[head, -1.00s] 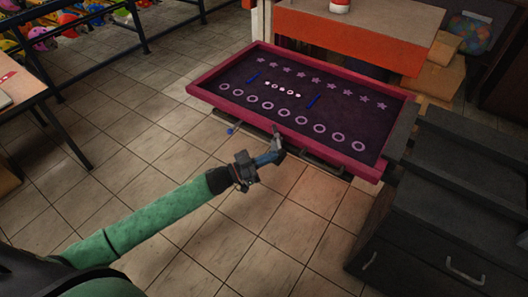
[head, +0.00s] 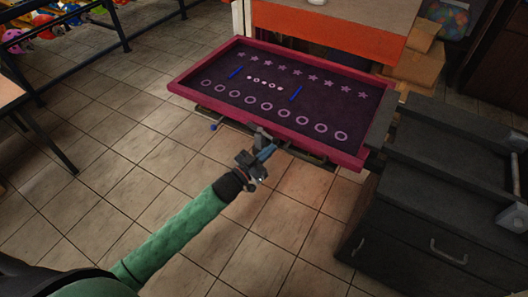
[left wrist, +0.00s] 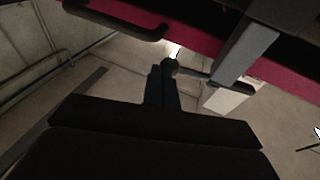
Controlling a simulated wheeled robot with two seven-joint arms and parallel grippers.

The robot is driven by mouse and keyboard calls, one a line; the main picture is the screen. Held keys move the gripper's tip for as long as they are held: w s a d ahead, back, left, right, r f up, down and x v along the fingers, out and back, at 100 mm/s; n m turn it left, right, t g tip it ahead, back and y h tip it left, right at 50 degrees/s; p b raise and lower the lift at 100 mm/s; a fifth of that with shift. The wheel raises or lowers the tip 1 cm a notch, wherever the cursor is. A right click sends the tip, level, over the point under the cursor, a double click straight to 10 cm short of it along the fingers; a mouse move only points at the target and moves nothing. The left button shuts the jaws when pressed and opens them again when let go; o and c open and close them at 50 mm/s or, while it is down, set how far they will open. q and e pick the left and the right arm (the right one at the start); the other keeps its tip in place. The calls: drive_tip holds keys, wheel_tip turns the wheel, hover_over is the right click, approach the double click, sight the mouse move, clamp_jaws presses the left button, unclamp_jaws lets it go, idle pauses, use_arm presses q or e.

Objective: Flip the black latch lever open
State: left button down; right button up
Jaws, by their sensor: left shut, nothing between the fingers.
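The pink-rimmed printing frame (head: 345,158) holds a dark purple sheet with stars, rings and two blue strokes. At its front edge, a dark lever-like piece (head: 258,131) shows just beyond my left gripper (head: 270,148); I take it for the latch lever. My left gripper is shut and empty, below the frame's front rim. In the left wrist view, my closed fingers (left wrist: 162,88) point at a dark round knob (left wrist: 170,67) on a short rod beside a grey bar (left wrist: 246,50). I cannot tell whether they touch. My right gripper is out of view.
A black handle bar (left wrist: 118,24) lies under the pink rim. A small blue knob (head: 213,127) sticks out at the front left. A dark drawer cabinet (head: 430,215) stands at the right, and an orange-sided table (head: 325,32) behind.

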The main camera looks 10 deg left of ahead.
use_arm(q)
drive_tip(key=shift+w+d, duration=0.65)
drive_tip(key=shift+d, duration=0.2)
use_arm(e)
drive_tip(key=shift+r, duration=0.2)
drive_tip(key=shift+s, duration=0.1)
